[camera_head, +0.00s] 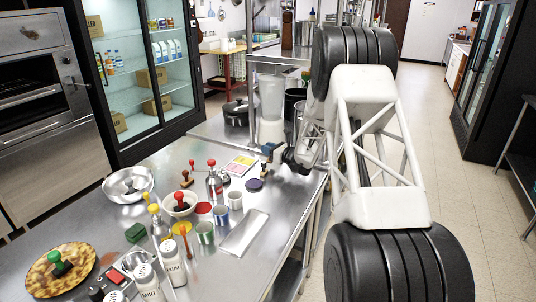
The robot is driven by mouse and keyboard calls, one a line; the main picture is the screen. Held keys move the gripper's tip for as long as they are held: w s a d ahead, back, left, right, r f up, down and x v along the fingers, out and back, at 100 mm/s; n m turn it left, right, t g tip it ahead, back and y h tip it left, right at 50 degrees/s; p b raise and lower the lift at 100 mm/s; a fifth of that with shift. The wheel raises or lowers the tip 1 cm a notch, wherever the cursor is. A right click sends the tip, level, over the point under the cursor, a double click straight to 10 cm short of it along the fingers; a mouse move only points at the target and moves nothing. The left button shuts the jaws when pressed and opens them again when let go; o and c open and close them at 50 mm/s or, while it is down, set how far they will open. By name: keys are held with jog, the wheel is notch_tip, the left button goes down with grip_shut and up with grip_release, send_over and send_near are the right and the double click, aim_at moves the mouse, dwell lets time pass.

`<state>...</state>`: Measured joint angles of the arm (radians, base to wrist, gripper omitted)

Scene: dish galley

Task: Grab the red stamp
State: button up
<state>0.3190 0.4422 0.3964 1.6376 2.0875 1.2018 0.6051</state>
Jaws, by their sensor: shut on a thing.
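My gripper (272,154) is over the far right part of the steel table. It is shut on a small tan and dark-blue thing (267,149), which looks like a stamp; its details are too small to be sure. A small red-topped stamp (192,164) stands upright further left on the table, apart from my gripper. A brown stamp (186,179) stands just in front of it. A stamp with a green handle (55,258) stands on a round brown board at the front left.
A steel bowl (128,176), a white bowl (180,198), a red-topped bottle (215,186), several cups and white shakers (173,264) crowd the table. A grey flat tray (243,232) lies near the right edge. A blender (271,108) stands behind my gripper.

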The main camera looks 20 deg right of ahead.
jog(key=shift+s+r, duration=0.35)
jog(key=s+a+r, duration=0.1)
jog(key=s+a, duration=0.1)
jog(key=s, duration=1.3)
jog(key=shift+a+r, duration=0.2)
jog(key=shift+a, duration=0.1)
jog(key=shift+s, duration=0.1)
